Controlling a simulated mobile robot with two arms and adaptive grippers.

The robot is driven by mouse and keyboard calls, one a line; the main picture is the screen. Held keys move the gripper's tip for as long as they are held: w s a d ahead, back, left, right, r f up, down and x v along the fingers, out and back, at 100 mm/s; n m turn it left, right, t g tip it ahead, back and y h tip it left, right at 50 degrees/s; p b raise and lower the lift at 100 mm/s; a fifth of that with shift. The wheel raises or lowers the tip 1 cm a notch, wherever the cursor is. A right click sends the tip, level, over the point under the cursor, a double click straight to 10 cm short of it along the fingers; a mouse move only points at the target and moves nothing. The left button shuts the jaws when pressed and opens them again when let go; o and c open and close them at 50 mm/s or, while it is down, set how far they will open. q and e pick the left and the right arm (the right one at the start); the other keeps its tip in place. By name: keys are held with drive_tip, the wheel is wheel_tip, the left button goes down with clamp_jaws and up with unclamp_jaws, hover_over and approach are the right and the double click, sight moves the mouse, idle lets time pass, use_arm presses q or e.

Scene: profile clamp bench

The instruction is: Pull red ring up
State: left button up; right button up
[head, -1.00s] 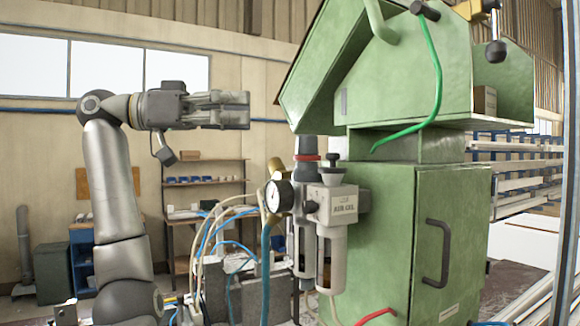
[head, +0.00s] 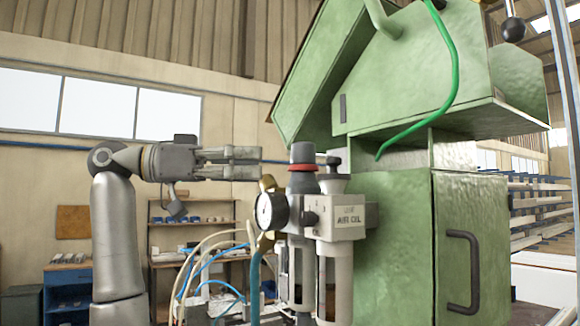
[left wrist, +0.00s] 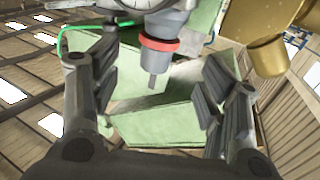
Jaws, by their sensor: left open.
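The red ring (head: 303,167) sits around the grey regulator below its dark knob (head: 302,152), on the air unit in front of the green machine. It also shows in the left wrist view (left wrist: 158,44), above the middle of the picture. My left gripper (head: 259,163) is level with the ring in the head view, to its left, with a visible gap. In the left wrist view its fingers (left wrist: 160,95) are spread wide with nothing between them, and the knob end points into the gap from above. My right gripper is not in view.
A round pressure gauge (head: 271,211) and a brass part (head: 267,184) sit close below the left fingertips. The green machine (head: 395,240) stands right behind the regulator. Hoses (head: 215,262) hang at lower left. Open room lies above the gripper.

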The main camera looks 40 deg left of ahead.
sight(291, 166)
use_arm(q)
drive_tip(key=p+x, duration=0.2)
drive_tip(key=x, duration=0.5)
drive_tip(key=shift+w+d, duration=0.2)
drive_tip(key=shift+d, duration=0.05)
